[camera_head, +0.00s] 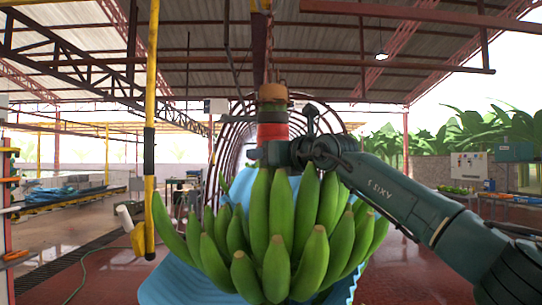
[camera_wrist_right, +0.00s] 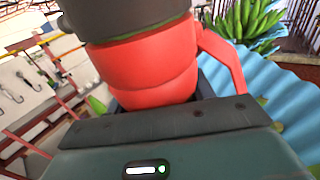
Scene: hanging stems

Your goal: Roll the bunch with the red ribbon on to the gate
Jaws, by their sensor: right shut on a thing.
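The bunch of green bananas (camera_head: 270,235) hangs upright in the middle of the head view. The red ribbon (camera_head: 272,130) is wrapped around its stem, under a brown stem top (camera_head: 273,93). My right gripper (camera_head: 275,152) comes in from the right and is shut on the stem at the ribbon, just above the bananas. In the right wrist view the red ribbon (camera_wrist_right: 150,65) fills the space right at the jaws, with a loose end hanging to the right. My left gripper is not in view. I cannot make out a gate for certain.
A blue corrugated sheet (camera_head: 180,280) lies behind and below the bunch. Round hoops (camera_head: 320,115) form a tunnel behind. Another green bunch (camera_wrist_right: 250,18) shows in the right wrist view.

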